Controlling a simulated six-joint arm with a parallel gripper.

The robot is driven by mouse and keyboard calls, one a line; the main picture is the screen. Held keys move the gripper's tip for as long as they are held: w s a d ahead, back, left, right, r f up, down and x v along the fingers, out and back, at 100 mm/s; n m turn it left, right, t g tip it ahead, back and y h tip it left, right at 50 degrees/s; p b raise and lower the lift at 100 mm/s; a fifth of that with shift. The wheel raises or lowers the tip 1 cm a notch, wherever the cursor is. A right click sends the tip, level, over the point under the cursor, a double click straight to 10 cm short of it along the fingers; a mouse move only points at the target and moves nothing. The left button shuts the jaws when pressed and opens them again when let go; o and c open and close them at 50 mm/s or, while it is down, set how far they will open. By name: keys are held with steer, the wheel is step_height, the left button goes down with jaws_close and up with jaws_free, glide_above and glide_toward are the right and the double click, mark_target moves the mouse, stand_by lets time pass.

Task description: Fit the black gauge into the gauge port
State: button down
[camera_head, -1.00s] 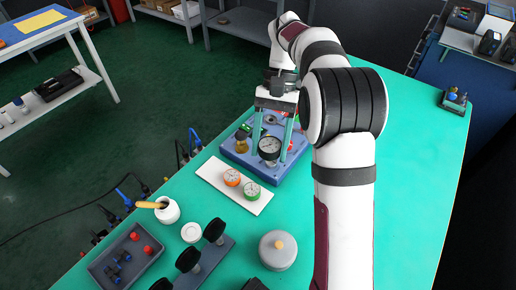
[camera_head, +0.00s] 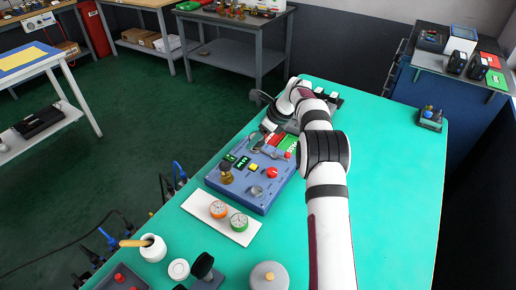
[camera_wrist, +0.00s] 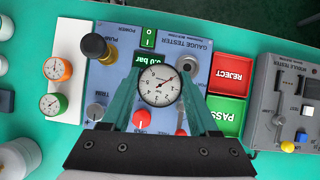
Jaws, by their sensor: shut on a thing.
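The black gauge (camera_wrist: 158,85) shows in the wrist view with its round white dial facing the camera. My gripper (camera_wrist: 157,92) is shut on it, with a teal finger on each side.
The tester carries a brass-stemmed pump knob (camera_wrist: 95,46) and a red knob (camera_wrist: 141,119). Red REJECT (camera_wrist: 231,74) and green PASS (camera_wrist: 225,115) pads lie to the right. An orange gauge (camera_head: 218,209) and a green gauge (camera_head: 239,222) rest on a white plate (camera_head: 196,207).

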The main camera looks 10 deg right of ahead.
steer(key=w+f+m+t+h, duration=0.1)
steer(key=w+m+t+h, duration=0.15)
steer(key=w+m, duration=0.5)
steer(key=shift+g+h, duration=0.35)
steer(key=shift+h, duration=0.1)
steer(key=shift+s+d+f, duration=0.1)
steer(key=shift+d+f, duration=0.05)
steer(key=shift+f, duration=0.85)
steer(key=shift+s+d+f, duration=0.1)
steer(key=shift+f, duration=0.9)
steer(key=shift+s+d+f, duration=0.1)
steer(key=shift+d+f, duration=0.05)
steer(key=shift+f, duration=0.85)
steer(key=shift+w+f, duration=0.1)
steer(key=shift+f, duration=0.4)
steer(key=shift+c, duration=2.2)
jaws_free()
steer(key=shift+v, duration=5.5)
